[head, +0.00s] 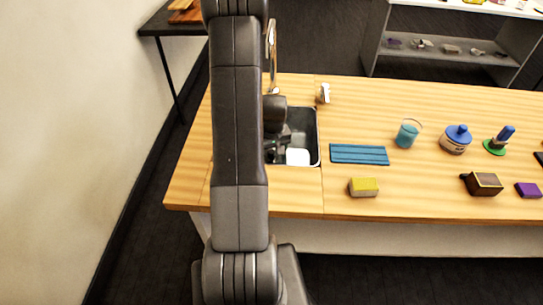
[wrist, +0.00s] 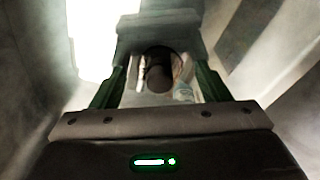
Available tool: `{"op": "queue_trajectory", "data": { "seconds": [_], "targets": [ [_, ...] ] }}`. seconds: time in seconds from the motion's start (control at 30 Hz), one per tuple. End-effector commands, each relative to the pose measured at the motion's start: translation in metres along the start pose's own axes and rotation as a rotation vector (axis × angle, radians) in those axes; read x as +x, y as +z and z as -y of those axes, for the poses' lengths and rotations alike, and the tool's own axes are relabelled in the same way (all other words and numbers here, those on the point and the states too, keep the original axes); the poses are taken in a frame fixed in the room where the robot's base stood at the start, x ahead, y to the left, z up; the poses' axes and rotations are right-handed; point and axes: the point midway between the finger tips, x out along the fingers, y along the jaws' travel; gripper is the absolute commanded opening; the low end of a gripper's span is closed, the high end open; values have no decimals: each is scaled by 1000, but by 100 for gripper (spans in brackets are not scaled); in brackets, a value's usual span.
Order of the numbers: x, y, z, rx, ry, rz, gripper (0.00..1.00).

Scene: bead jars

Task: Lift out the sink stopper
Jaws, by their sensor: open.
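My gripper (head: 283,146) is down inside the dark sink basin (head: 318,140), partly hidden by my arm in the head view. In the wrist view my gripper (wrist: 160,70) is open, its green-edged fingers apart. A dark round shape (wrist: 158,78) shows between the fingers; it may be the stopper, but I cannot tell for sure. The stopper cannot be made out in the head view. A white object (head: 297,157) lies in the sink at the near right; a bright white patch (wrist: 98,35) shows at the upper left of the wrist view.
The tap (head: 272,55) rises behind the sink. Right of the sink, a blue ridged mat (head: 359,154), a yellow sponge (head: 363,187), a blue cup (head: 407,134) and a blue-lidded jar (head: 456,139) stand on the wooden counter (head: 425,195). Sink walls surround my gripper closely.

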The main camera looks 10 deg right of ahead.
Motion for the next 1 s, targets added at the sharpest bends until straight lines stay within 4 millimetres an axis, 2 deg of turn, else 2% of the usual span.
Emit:
{"op": "queue_trajectory", "data": {
  "seconds": [0.13,0.3,0.37,0.4,0.77,0.87,1.0],
  "targets": [
    [0,0,0,0,0,-1,69],
    [0,0,0,0,0,-1,36],
    [0,0,0,0,0,-1,24],
    [0,0,0,0,0,-1,22],
    [-4,-1,0,0,1,-2,22],
    [-13,-3,0,0,1,-4,22],
    [-36,-6,0,-1,2,-6,22]
  ]
}}
